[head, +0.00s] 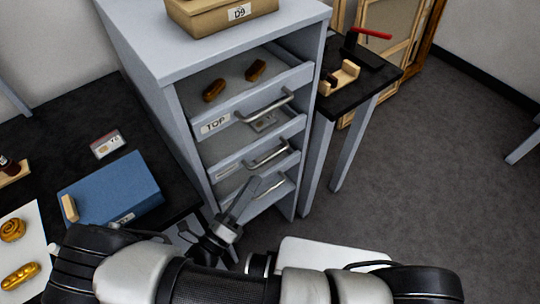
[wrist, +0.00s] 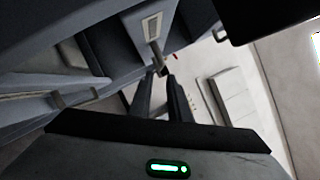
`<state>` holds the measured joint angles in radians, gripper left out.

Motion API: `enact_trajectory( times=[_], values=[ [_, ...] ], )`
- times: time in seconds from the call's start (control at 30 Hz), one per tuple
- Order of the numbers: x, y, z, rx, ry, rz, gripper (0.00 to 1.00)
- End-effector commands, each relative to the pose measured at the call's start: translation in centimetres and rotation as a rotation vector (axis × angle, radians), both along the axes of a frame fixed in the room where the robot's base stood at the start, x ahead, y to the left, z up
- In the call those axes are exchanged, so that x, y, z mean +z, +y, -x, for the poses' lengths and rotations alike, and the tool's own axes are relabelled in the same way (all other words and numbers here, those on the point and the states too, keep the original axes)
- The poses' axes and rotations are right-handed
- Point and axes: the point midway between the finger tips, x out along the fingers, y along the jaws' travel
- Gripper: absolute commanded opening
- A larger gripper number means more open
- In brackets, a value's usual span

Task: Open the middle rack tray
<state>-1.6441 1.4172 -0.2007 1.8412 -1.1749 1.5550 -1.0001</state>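The grey rack (head: 185,135) holds stacked trays with bar handles. The top tray (head: 215,125), labelled TOP, stands pulled out, with two brown pieces inside. The middle tray (head: 228,170) is below it; its handle (head: 268,156) shows clear of my fingers in the head view. A lower tray front is partly hidden by my gripper. My gripper (head: 255,188) is in front of the lower part of the rack, fingers pointing up toward it. In the wrist view my gripper (wrist: 161,80) has its fingers apart, tips close to a handle below a label; I cannot tell which tray this is.
A box labelled D9 (head: 238,14) sits on the rack. A black side table (head: 345,97) with a wooden holder stands right of it. A dark table at left bears a blue box (head: 108,188) and bread-like gold pieces (head: 20,275). Floor at right is clear.

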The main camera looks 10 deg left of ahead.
Motion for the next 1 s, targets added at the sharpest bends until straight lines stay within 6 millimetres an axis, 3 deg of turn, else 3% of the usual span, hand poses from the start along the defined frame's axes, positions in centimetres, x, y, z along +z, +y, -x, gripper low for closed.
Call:
enact_trajectory(
  times=[0.2,0.43,0.87,1.0],
  values=[
    [1.1,-1.8,-4.4,-0.004,-0.002,0.002,0.17],
    [1.8,-2.9,-7.6,-0.002,-0.001,0.001,0.17],
    [2.0,-3.3,-8.6,0.0,0.0,0.001,0.17],
    [2.0,-3.3,-8.6,0.0,0.0,0.001,0.0]
  ],
)
